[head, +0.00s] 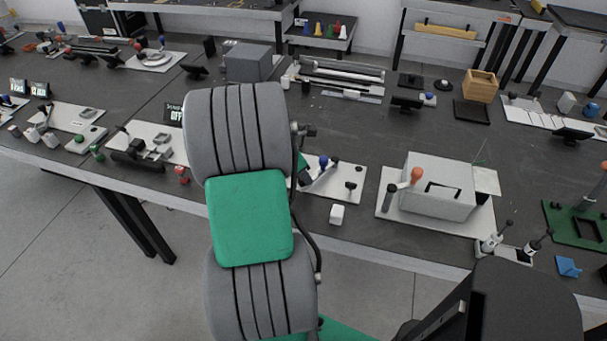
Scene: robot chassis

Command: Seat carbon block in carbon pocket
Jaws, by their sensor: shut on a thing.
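My arm rises through the middle of the head view and covers part of the bench behind it. My gripper does not show; it seems to be hidden behind the arm, so what it holds cannot be seen. I cannot pick out the carbon block or the carbon pocket for sure. A white base plate (338,190) with a blue-knobbed lever (323,163) and a small black piece (351,185) lies just right of my arm, partly covered by it.
The long dark workbench (355,130) is crowded. A grey box (438,190) with an orange-knobbed lever stands right of my arm. A white cube (337,214) sits near the front edge. A wooden box (480,86) and black tray (471,112) stand behind. A green fixture (572,228) is far right.

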